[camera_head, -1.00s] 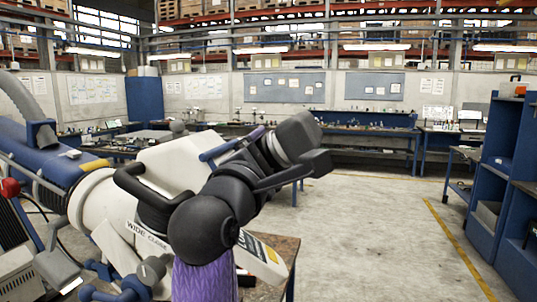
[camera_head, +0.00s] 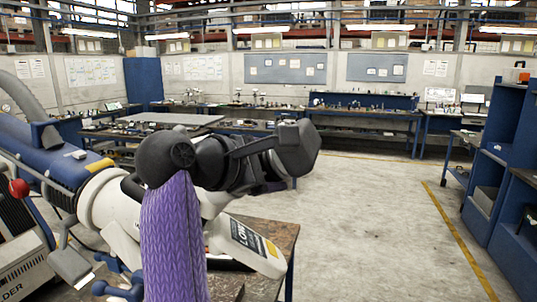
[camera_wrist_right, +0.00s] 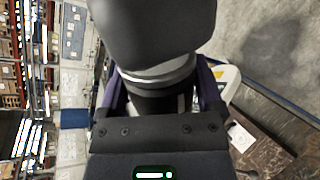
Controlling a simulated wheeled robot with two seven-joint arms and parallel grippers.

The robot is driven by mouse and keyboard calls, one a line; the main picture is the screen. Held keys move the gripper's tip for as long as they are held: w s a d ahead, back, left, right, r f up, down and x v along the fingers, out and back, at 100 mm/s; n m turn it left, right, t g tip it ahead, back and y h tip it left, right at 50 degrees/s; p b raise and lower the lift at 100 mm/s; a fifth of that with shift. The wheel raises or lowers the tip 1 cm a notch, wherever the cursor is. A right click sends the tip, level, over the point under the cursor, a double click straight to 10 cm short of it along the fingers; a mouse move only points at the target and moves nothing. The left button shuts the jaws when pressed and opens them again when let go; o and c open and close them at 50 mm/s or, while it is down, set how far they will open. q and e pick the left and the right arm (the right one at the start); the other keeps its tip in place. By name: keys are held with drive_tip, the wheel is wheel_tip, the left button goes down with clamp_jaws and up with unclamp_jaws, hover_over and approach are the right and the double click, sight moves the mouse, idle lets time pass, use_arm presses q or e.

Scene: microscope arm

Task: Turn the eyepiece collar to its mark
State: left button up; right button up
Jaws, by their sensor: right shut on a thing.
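The microscope arm, a white and blue body, reaches in from the left in the head view, with a white labelled part (camera_head: 245,245) low at its front. Its dark eyepiece (camera_head: 297,150) points right; it also fills the top of the right wrist view (camera_wrist_right: 150,35). Below it there is a silver ring and a black collar (camera_wrist_right: 160,100) with a pale line on it. My right gripper (camera_wrist_right: 163,95) is shut on this collar, a purple finger on each side. In the head view my purple-sleeved right arm and black wrist hide much of the collar. My left gripper is out of view.
A wooden tabletop (camera_head: 280,240) lies under the microscope. A red knob (camera_head: 19,188) is at the far left. Blue shelving (camera_head: 505,190) stands at the right. The concrete floor (camera_head: 375,220) between is open, with workbenches along the back wall.

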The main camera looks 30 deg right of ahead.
drive_tip(key=shift+g, duration=0.4)
drive_tip(key=o, duration=1)
drive_tip(key=p+v, duration=0.1)
drive_tip(key=v, duration=0.9)
drive_tip(key=shift+r, duration=0.1)
